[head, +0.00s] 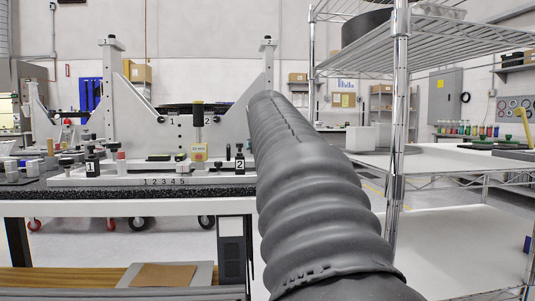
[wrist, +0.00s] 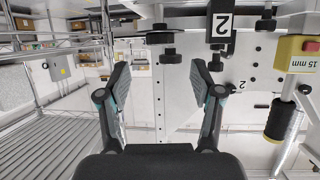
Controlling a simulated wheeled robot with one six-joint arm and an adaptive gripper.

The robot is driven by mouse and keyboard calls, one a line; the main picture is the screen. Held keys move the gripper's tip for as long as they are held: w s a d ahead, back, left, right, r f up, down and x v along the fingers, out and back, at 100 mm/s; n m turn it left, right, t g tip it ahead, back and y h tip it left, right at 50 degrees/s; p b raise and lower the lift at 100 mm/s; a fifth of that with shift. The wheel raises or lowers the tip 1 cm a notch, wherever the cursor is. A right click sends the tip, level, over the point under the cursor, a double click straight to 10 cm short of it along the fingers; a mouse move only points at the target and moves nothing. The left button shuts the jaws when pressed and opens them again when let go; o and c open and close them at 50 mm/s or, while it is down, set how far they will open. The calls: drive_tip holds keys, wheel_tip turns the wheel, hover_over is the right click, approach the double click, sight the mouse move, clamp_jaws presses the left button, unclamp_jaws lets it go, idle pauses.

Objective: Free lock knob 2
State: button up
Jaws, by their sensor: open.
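Lock knob 2 (head: 240,163) is a black block with a white "2" label and a small black top, standing at the right of the white fixture (head: 150,181). In the wrist view, which is upside down, the labelled block of lock knob 2 (wrist: 222,25) is at the top, right of centre. In the head view my gripper is hidden behind my grey sleeved arm.
Lock knob 1 (head: 92,165) stands at the fixture's left. A yellow 15 mm unit with a black handle (wrist: 300,55) is beside knob 2, also in the head view (head: 199,150). Other black knobs (wrist: 160,38) are close to my fingers. A wire shelf rack (head: 399,100) stands right.

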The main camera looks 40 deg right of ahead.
drive_tip(key=v, duration=0.5)
drive_tip(key=shift+s+f, duration=0.1)
drive_tip(key=shift+f, duration=0.05)
idle(0.3)
wheel_tip(320, 180, down, 10)
drive_tip(key=a+g+y, duration=0.1)
drive_tip(key=g+y, duration=0.1)
drive_tip(key=s+a+f+n+g+y, duration=0.1)
drive_tip(key=s+a+f+n+y, duration=0.1)
drive_tip(key=s+a+f, duration=0.35)
drive_tip(key=s+a+f+n+g+y, duration=0.1)
drive_tip(key=s+a+f, duration=0.1)
drive_tip(key=a+f, duration=0.65)
drive_tip(key=s+a+f+n+g+y+p, duration=0.1)
drive_tip(key=s+a+f+n+y, duration=0.2)
drive_tip(key=s+a+f, duration=0.9)
drive_tip(key=shift+s+a+f+n+p, duration=0.35)
drive_tip(key=shift+s+a+n, duration=0.4)
drive_tip(key=shift+a, duration=0.4)
